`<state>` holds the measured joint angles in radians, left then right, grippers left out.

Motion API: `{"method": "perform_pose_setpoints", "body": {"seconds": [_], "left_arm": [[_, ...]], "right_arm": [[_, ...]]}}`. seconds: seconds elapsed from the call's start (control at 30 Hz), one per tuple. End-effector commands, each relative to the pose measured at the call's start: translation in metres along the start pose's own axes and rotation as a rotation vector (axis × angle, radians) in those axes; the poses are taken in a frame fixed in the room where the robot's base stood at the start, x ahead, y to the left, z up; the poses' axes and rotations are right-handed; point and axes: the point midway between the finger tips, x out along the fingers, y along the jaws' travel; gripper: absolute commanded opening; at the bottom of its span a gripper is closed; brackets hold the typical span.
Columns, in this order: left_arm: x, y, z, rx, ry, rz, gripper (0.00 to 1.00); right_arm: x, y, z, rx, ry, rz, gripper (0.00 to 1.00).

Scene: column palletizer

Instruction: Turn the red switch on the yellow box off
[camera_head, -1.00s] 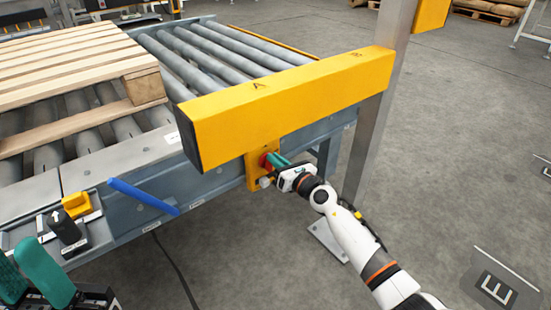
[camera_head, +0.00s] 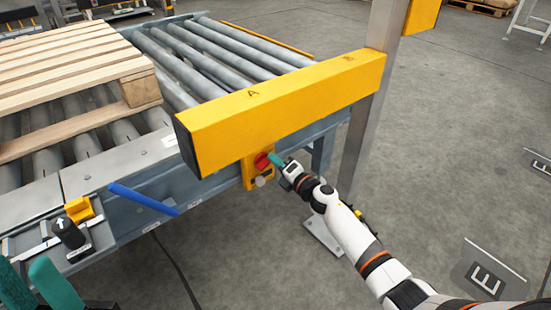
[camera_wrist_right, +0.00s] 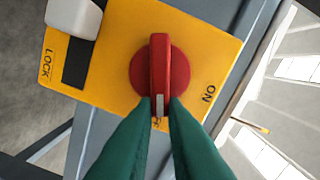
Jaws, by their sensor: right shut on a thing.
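The yellow box (camera_head: 258,182) hangs on the side of the conveyor frame, below the yellow beam. Its red switch (camera_head: 262,160) is partly covered by my right gripper (camera_head: 274,159). In the right wrist view, the red switch (camera_wrist_right: 160,65) is a round knob with a raised handle. Its white-marked end points down the picture, away from the printed ON at the right and LOCK at the left. The green fingers of my right gripper (camera_wrist_right: 160,108) close on both sides of that end. My left gripper (camera_head: 24,272) is at the lower left, its teal fingers apart and empty.
The yellow beam (camera_head: 285,105) juts out just above the box, beside a grey post (camera_head: 366,125). A blue bar (camera_head: 143,197) sticks out left of the box. A wooden pallet (camera_head: 75,62) lies on the rollers. The floor to the right is open.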

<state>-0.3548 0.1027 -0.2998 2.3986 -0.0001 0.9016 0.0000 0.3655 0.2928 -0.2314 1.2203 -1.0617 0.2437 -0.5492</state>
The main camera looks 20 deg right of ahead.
Motion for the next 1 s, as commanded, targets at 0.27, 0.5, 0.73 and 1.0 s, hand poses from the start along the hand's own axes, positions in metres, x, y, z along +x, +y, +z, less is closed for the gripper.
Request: {"method": "perform_pose_setpoints", "body": {"seconds": [0.27,0.5,0.73,1.0], "left_arm": [[0.012,0.0,0.003,0.001,-0.009,0.0,0.36],[0.016,0.0,0.004,0.001,-0.01,0.0,0.36],[0.017,0.0,0.004,0.001,-0.009,0.0,0.36],[0.017,0.0,0.003,0.001,-0.004,0.001,0.36]], "right_arm": [[-0.001,0.006,0.0,0.219,0.0,0.003,0.0],[-0.001,0.01,0.001,0.34,0.0,0.004,0.0],[-0.001,0.011,0.002,0.393,-0.001,0.002,0.0],[-0.001,0.011,0.002,0.405,0.0,0.002,0.0]]}}
